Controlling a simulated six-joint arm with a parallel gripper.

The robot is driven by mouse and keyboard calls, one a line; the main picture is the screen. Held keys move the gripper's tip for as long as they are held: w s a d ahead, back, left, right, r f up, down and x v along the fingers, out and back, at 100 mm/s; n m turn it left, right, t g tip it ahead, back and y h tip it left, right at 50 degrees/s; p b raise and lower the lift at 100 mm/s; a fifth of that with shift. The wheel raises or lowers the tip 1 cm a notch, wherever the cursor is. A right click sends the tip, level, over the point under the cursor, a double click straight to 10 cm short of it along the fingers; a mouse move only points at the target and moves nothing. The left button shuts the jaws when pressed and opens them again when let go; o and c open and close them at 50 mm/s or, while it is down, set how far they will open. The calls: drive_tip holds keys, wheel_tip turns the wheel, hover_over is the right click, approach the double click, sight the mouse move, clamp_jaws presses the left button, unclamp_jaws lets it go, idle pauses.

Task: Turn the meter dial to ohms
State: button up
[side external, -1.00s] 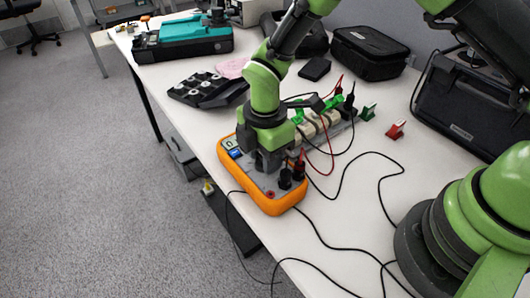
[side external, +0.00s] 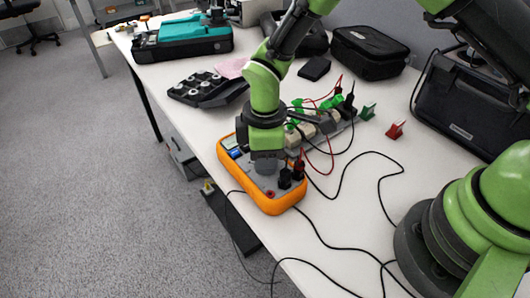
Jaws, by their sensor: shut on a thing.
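The orange meter (side external: 268,207) lies flat on the white table near its front edge. Its screen (side external: 229,142) is at the far left end of its face. My gripper (side external: 265,165) points straight down over the middle of the face and is shut on the meter dial, which the gripper mostly hides. The dial's pointer and its markings cannot be read. A black plug (side external: 284,178) and a red-black plug (side external: 298,169) stand in the meter's near end, close beside the gripper.
Black and red leads run over the table (side external: 335,225) to the right of the meter. A row of pale blocks with green clips (side external: 307,130) stands just behind.

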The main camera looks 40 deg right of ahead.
drive_tip(key=shift+m, duration=0.6)
drive_tip(key=o, duration=0.9)
wheel_tip(320, 180, up, 9)
drive_tip(key=shift+r, duration=0.5)
